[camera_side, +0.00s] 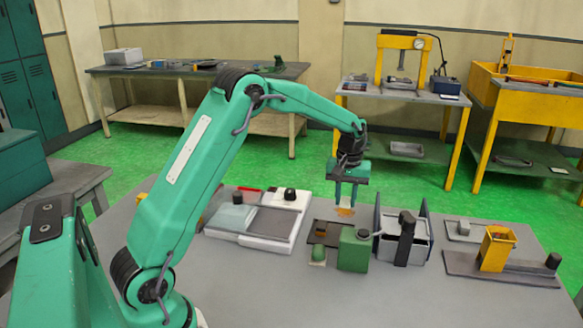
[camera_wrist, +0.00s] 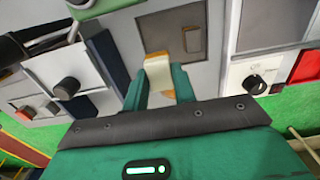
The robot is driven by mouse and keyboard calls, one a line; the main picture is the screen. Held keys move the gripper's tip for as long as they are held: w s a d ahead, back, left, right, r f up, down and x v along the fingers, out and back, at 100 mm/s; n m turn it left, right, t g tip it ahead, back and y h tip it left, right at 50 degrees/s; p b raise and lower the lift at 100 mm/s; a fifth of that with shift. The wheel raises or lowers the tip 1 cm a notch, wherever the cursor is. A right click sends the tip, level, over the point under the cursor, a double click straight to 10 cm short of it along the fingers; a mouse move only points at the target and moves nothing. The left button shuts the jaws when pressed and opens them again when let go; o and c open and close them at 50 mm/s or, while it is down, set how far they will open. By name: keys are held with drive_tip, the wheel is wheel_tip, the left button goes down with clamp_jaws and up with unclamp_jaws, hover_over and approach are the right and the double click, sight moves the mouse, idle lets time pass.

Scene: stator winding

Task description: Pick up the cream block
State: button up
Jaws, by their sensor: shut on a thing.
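The cream block (camera_wrist: 158,75), pale with orange-tan ends, is between the two green fingers of my gripper (camera_wrist: 160,82) in the wrist view. The fingers touch it on both sides. In the side view my gripper (camera_side: 346,197) points down over the dark plate at the middle of the table. The fingers mostly hide the block there, and an orange-tan patch shows just below them. I cannot tell from the side view whether the block touches the plate.
A green box with a lever (camera_side: 354,250) stands just in front of the gripper. A grey vise-like fixture (camera_side: 405,238) is on the right, with a yellow bin (camera_side: 496,247) beyond. A white-and-grey tray unit (camera_side: 262,222) is on the left. The front of the table is clear.

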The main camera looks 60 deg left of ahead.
drive_tip(key=shift+r, duration=0.35)
idle(0.3)
drive_tip(key=s+a+f, duration=0.1)
drive_tip(key=s+a, duration=1.1)
drive_tip(key=s, duration=0.4)
drive_tip(key=shift+a, duration=0.3)
drive_tip(key=shift+w+f, duration=0.1)
drive_tip(key=shift+f, duration=0.15)
drive_tip(key=shift+f, duration=1.85)
drive_tip(key=shift+f, duration=0.8)
idle(0.4)
